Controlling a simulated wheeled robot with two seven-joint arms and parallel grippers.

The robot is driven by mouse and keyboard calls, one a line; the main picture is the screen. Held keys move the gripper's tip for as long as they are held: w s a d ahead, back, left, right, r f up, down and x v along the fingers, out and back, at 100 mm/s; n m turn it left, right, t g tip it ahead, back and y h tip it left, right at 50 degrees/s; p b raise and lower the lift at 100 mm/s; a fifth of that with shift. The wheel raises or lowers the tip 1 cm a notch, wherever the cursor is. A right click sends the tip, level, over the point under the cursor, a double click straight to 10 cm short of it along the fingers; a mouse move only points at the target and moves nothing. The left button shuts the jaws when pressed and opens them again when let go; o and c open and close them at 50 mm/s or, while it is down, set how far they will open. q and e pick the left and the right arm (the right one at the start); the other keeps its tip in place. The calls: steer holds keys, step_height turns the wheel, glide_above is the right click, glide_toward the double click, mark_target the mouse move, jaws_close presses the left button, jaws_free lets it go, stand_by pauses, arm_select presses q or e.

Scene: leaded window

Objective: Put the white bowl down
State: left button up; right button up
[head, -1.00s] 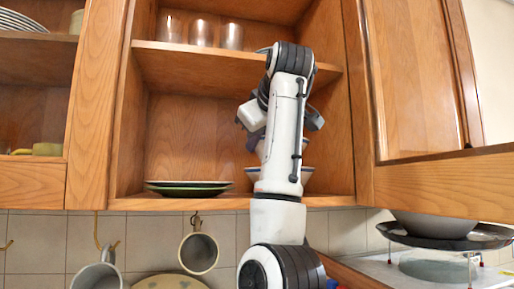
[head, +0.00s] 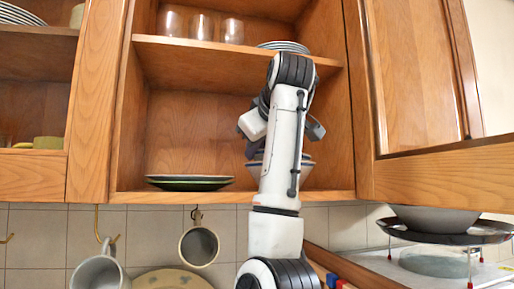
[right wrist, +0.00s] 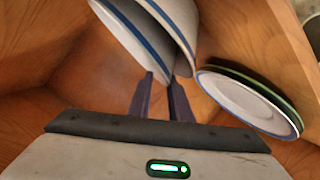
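The white bowl (right wrist: 130,38) has a blue band near its rim and fills the top of the right wrist view. My right gripper (right wrist: 162,82) has its two dark fingers on either side of the bowl's edge and looks shut on it. A second white bowl (right wrist: 182,22) with a blue rim lies right against it. In the head view the bowls (head: 308,160) stand one in the other at the right of the cabinet's lower shelf, mostly behind my right arm. My left gripper is out of view.
Stacked plates (head: 190,183) lie on the same shelf (head: 160,197), left of the bowls, and also show in the right wrist view (right wrist: 248,100). Glasses (head: 201,27) and plates (head: 283,46) stand on the shelf above. An open cabinet door (head: 445,185) is at the right.

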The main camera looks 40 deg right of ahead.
steer(key=shift+o, duration=0.9)
steer(key=shift+r+p, duration=0.45)
steer(key=shift+r, duration=0.1)
steer(key=shift+s+a+r, duration=0.1)
steer(key=shift+s+r, duration=0.15)
steer(key=b+v, duration=0.4)
steer(key=v, duration=0.7)
steer(key=shift+s, duration=0.2)
steer(key=shift+a, duration=0.1)
